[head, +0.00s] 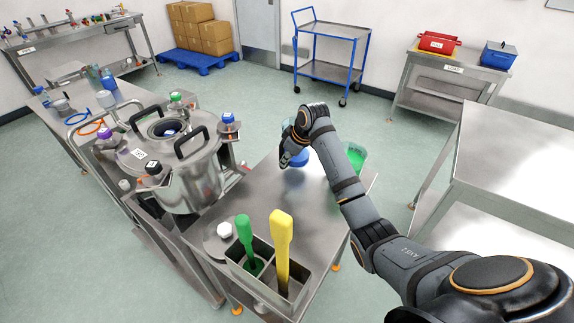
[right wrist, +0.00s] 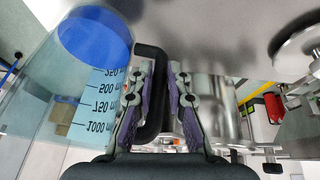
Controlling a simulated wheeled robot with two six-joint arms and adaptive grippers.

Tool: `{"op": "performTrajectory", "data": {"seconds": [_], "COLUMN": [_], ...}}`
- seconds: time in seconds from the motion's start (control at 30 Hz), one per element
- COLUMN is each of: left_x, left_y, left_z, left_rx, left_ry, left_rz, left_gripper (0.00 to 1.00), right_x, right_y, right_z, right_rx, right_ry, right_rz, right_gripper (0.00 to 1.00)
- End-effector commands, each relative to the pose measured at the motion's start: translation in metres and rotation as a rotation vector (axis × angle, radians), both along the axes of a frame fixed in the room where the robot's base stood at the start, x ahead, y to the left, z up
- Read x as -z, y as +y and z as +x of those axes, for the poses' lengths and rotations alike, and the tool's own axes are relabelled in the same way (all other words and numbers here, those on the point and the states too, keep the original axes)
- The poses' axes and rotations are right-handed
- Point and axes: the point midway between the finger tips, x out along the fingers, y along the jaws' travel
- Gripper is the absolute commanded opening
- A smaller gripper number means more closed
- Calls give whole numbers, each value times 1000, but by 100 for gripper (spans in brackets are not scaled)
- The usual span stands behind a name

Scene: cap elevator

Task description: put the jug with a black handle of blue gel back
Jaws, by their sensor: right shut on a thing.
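The clear jug of blue gel (head: 299,158) is at the far part of the middle steel table, partly hidden behind my right gripper (head: 287,158). In the right wrist view the jug (right wrist: 95,75) stands to the left, with volume marks on its wall and blue gel at its base. Its black handle (right wrist: 152,90) lies between the padded fingers of my right gripper (right wrist: 160,100), which is shut on it. Whether the jug's base touches the table is hard to tell. My left gripper does not show.
A container of green gel (head: 356,158) stands on the same table (head: 235,205), right of my wrist. A holder (head: 262,272) with green and yellow scoops is at the near end. A steel vessel (head: 190,180) with black handles is to the left. An empty steel table (head: 525,150) is at right.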

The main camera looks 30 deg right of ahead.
Motion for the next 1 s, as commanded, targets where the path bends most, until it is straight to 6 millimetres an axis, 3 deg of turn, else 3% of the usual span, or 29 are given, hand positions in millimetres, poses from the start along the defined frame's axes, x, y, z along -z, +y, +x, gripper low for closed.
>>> {"op": "performTrajectory", "data": {"seconds": [0.13,0.4,0.57,0.6,0.73,1.0], "left_x": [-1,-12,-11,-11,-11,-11], "left_y": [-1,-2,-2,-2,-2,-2], "left_z": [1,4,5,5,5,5], "left_rx": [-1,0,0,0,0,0], "left_ry": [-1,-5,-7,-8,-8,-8], "left_rz": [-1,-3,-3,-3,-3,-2], "left_gripper": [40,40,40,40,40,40], "right_x": [2,36,37,39,39,38], "right_y": [-1,-3,-3,-3,-3,-3], "right_z": [3,5,6,5,5,5], "right_rx": [0,-1,-1,0,0,0], "right_ry": [-4,-2,-3,-1,-1,-1], "right_rz": [0,-2,-2,-1,-1,-1], "right_gripper": [0,0,0,19,36,39]}}
